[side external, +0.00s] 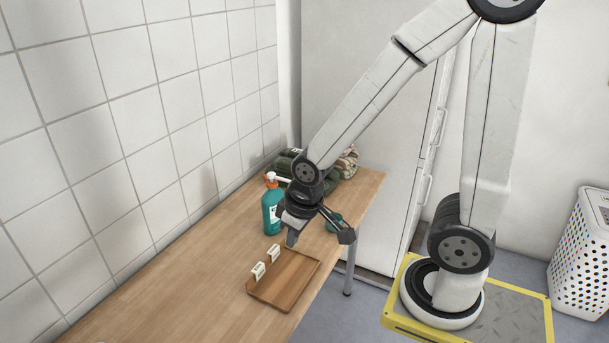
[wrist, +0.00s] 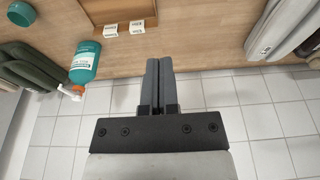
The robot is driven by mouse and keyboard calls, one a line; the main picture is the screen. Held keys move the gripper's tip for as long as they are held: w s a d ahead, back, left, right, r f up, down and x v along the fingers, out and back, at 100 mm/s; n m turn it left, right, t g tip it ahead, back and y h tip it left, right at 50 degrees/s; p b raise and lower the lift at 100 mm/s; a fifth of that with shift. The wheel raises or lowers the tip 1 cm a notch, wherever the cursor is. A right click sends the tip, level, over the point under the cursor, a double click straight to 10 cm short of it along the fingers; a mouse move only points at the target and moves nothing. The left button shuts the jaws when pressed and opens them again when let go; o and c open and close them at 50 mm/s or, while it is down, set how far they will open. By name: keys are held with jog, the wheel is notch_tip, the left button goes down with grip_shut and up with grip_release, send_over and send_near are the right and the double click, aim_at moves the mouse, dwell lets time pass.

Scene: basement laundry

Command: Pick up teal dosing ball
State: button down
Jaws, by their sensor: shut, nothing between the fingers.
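The teal dosing ball (side external: 334,222) sits on the wooden table near its right edge, partly hidden behind my wrist parts in the side view. A round, dark teal thing at the top left corner of the wrist view (wrist: 20,13) looks like the same ball, cut little by the frame edge. My gripper (side external: 291,239) is shut and empty, over the table between the teal bottle and the wooden tray. In the wrist view my gripper (wrist: 158,62) has its fingers together, with the ball well off to the upper left and not touching.
A teal bottle (side external: 271,210) with an orange-and-white top stands beside my gripper. Rolled towels (side external: 345,165) lie at the far end. A tiled wall (side external: 130,130) borders the table's left side.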

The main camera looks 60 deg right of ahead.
dwell(0.4)
grip_release()
jog(key=shift+w, duration=0.1)
jog(key=w+d+f+m+t+h, duration=0.25)
jog(key=w+d+f, duration=0.3)
jog(key=d, duration=0.45)
jog(key=w+d+f+m+t+h, duration=0.1)
jog(key=w+d+f+t, duration=0.2)
jog(key=w+d+f, duration=0.5)
jog(key=s+d+f+m+t+h, duration=0.1)
jog(key=s+d+f, duration=0.2)
jog(key=s+d, duration=0.1)
jog(key=s+d+f+m+t+h, duration=0.1)
jog(key=s+d+f, duration=0.3)
jog(key=d, duration=0.2)
jog(key=s+d+f+m+t+h, duration=0.1)
jog(key=s+d+f+h, duration=0.1)
jog(key=s+d+f, duration=0.1)
jog(key=shift+s+d+f, duration=0.1)
jog(key=shift+s+d, duration=0.3)
jog(key=shift+d, duration=0.2)
jog(key=shift+s+d+f, duration=0.1)
jog(key=shift+s+d, duration=0.3)
jog(key=shift+d, duration=0.2)
jog(key=shift+s+d+f+t, duration=0.1)
jog(key=shift+s+t, duration=0.15)
jog(key=shift+s, duration=0.1)
